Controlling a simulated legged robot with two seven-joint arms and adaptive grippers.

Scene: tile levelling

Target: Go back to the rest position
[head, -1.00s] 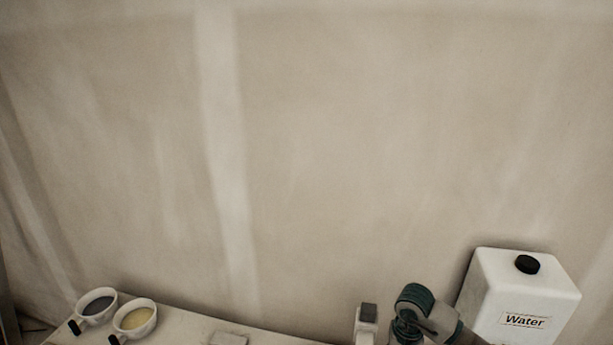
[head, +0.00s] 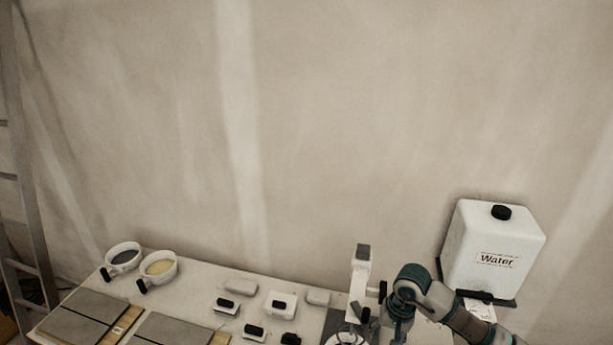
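My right arm (head: 410,292) comes in from the lower right and bends at a grey and teal joint in front of the water container. Its gripper does not show; the arm runs down toward the bottom edge of the head view. My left arm and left gripper are out of view. No object is seen in a gripper.
A table (head: 200,296) carries two cups (head: 123,257) (head: 158,268), grey tiles (head: 85,314) (head: 172,330), several small black-handled tools (head: 228,307) and a white upright device (head: 361,272). A white water container (head: 493,247) stands at the right. A ladder (head: 20,225) stands at the left.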

